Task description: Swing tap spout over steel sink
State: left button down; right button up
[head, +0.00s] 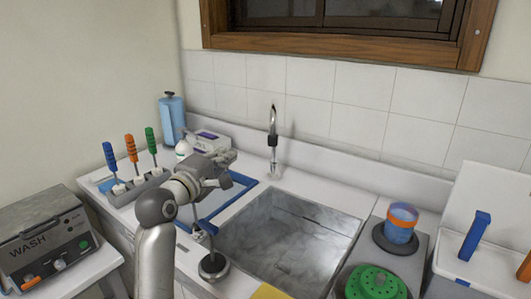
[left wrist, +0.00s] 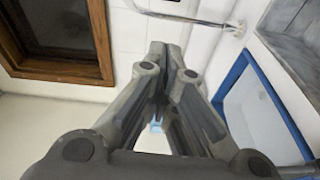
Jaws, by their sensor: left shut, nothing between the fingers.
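The chrome tap (head: 273,128) stands at the wall behind the steel sink (head: 270,250), near the sink's back left corner. Its spout is a thin curved tube with a dark part lower down. In the left wrist view the tap (left wrist: 190,17) runs across the top, beyond my fingertips, and the sink (left wrist: 290,35) shows at the upper right. My left gripper (head: 228,157) is shut and empty, above the counter left of the tap and apart from it. It also shows in the left wrist view (left wrist: 165,55), fingers together. My right gripper is out of view.
A blue-rimmed tray (head: 242,181) lies left of the sink, partly below my left arm. A white bottle (head: 183,149), blue canister (head: 172,118) and rack of coloured-handled tools (head: 140,188) stand farther left. A blue-orange jar (head: 401,224) and green disc (head: 376,283) are right of the sink.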

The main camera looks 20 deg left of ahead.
aim_at(274, 141)
pick_arm(q)
jog(key=w+d+p, duration=0.2)
jog(key=w+d, duration=0.2)
jog(key=w, duration=0.7)
jog(key=shift+w+d+n+p, duration=0.25)
jog(key=shift+w+n+p, duration=0.1)
jog(key=shift+n+p, duration=0.05)
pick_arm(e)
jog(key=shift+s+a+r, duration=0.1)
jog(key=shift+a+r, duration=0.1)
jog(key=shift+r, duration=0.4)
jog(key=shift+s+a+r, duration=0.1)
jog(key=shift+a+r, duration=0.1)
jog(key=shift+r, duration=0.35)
